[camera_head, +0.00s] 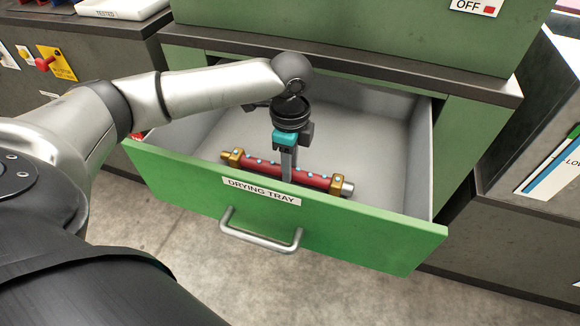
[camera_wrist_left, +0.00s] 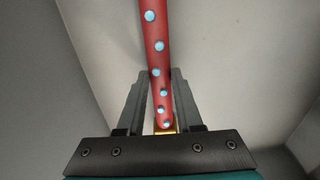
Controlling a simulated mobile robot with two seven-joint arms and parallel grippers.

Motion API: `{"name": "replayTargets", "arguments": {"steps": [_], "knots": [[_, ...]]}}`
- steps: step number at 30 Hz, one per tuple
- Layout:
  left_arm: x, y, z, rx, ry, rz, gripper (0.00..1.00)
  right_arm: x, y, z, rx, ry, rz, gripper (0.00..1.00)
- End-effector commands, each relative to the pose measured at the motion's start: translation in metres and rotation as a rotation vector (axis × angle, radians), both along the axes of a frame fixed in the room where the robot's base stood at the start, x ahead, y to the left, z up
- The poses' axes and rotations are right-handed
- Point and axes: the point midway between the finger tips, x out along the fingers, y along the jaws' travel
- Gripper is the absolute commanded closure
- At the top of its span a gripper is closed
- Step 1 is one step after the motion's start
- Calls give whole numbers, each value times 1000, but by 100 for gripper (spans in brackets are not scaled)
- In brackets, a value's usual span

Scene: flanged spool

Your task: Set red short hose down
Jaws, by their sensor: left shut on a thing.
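The red short hose (camera_head: 260,169) has pale blue dots and brass-coloured end fittings. In the head view it lies lengthwise inside the open drawer labelled DRYING TRAY (camera_head: 392,237), close behind the front panel. My left gripper (camera_head: 289,176) points down into the drawer and is shut on the hose near its middle. In the left wrist view the hose (camera_wrist_left: 157,50) runs between the two fingers (camera_wrist_left: 162,105). I cannot tell whether the hose touches the drawer floor. My right gripper is not in view.
The drawer's grey floor (camera_head: 365,140) is bare behind the hose. The green front panel carries a metal handle (camera_head: 258,238). A dark counter edge (camera_head: 340,68) overhangs the back of the drawer. A white TESTED tray (camera_head: 122,8) stands at the upper left.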

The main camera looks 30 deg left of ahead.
Motion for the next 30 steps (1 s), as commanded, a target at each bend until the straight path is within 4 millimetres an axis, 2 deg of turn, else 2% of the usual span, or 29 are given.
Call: {"name": "replayTargets", "arguments": {"steps": [12, 13, 18, 21, 30], "knots": [[1, 0, -2, -1, -1, 0, 100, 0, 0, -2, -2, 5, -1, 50], [0, 0, -2, -1, 0, 0, 62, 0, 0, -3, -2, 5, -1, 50], [0, 0, -2, 0, 0, 0, 43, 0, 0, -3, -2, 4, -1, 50], [0, 0, -2, 0, 0, 0, 36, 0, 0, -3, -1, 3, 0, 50], [0, 0, -1, 0, -1, 0, 36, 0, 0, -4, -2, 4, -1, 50]]}}
